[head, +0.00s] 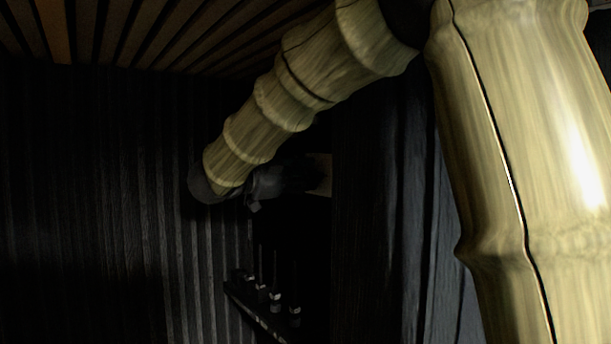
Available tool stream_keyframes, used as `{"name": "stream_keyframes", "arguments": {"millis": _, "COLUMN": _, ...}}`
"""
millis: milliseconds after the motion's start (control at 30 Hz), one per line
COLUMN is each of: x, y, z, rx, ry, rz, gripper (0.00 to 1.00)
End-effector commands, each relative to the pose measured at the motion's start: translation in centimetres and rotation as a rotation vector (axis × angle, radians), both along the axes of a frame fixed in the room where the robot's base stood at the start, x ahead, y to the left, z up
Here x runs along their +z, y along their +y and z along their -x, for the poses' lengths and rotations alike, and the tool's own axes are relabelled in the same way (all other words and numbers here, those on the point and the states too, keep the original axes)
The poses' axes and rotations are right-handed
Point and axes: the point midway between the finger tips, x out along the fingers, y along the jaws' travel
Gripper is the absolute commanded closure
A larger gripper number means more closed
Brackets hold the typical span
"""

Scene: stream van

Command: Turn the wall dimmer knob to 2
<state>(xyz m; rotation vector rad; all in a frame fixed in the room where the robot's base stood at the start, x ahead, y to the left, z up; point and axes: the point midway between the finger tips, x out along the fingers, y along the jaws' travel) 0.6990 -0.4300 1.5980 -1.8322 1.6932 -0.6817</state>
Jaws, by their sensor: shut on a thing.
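My gripper (300,178) is a dark shape at the end of my bamboo-patterned arm, left of the picture's middle. It reaches right into a dark recess, and its tips end at a small brownish patch (323,174) beside a dark upright panel. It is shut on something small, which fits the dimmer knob. The knob itself, its marks and its pointer cannot be made out, so its setting cannot be read.
A dark ribbed wall (100,190) fills the left. Below the gripper, a narrow ledge (255,315) carries several small things with thin stems. A dark panel (375,230) stands right of the recess. Wooden slats (130,35) cover the ceiling.

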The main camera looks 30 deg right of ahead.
Motion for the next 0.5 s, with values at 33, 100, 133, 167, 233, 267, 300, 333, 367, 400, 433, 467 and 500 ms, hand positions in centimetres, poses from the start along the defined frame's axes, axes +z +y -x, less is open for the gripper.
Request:
{"name": "stream_keyframes", "arguments": {"millis": 33, "x": -0.06, "y": 0.01, "z": -0.01, "rx": 0.001, "ry": -0.001, "rz": -0.001, "gripper": 0.93}}
{"name": "stream_keyframes", "arguments": {"millis": 100, "x": -0.16, "y": 0.02, "z": -0.01, "rx": 0.001, "ry": -0.005, "rz": -0.001, "gripper": 0.93}}
{"name": "stream_keyframes", "arguments": {"millis": 133, "x": -0.21, "y": 0.01, "z": -0.01, "rx": 0.001, "ry": -0.009, "rz": -0.001, "gripper": 0.93}}
{"name": "stream_keyframes", "arguments": {"millis": 167, "x": -0.25, "y": 0.01, "z": -0.01, "rx": 0.001, "ry": -0.013, "rz": -0.002, "gripper": 0.93}}
{"name": "stream_keyframes", "arguments": {"millis": 233, "x": -0.33, "y": 0.01, "z": -0.01, "rx": 0.001, "ry": -0.026, "rz": -0.003, "gripper": 0.93}}
{"name": "stream_keyframes", "arguments": {"millis": 267, "x": -0.34, "y": 0.01, "z": -0.01, "rx": 0.001, "ry": -0.032, "rz": -0.003, "gripper": 0.93}}
{"name": "stream_keyframes", "arguments": {"millis": 300, "x": -0.34, "y": 0.01, "z": -0.01, "rx": 0.001, "ry": -0.040, "rz": -0.004, "gripper": 0.93}}
{"name": "stream_keyframes", "arguments": {"millis": 333, "x": -0.32, "y": 0.00, "z": 0.00, "rx": 0.000, "ry": -0.045, "rz": -0.004, "gripper": 0.93}}
{"name": "stream_keyframes", "arguments": {"millis": 367, "x": -0.28, "y": 0.00, "z": 0.01, "rx": 0.000, "ry": -0.050, "rz": -0.004, "gripper": 0.93}}
{"name": "stream_keyframes", "arguments": {"millis": 400, "x": -0.21, "y": 0.00, "z": 0.00, "rx": 0.000, "ry": -0.055, "rz": -0.004, "gripper": 0.93}}
{"name": "stream_keyframes", "arguments": {"millis": 433, "x": -0.16, "y": 0.00, "z": 0.00, "rx": 0.000, "ry": -0.057, "rz": -0.004, "gripper": 0.93}}
{"name": "stream_keyframes", "arguments": {"millis": 467, "x": -0.10, "y": 0.00, "z": 0.02, "rx": 0.000, "ry": -0.059, "rz": -0.005, "gripper": 0.93}}
{"name": "stream_keyframes", "arguments": {"millis": 500, "x": -0.04, "y": -0.01, "z": 0.01, "rx": -0.001, "ry": -0.059, "rz": -0.005, "gripper": 0.93}}
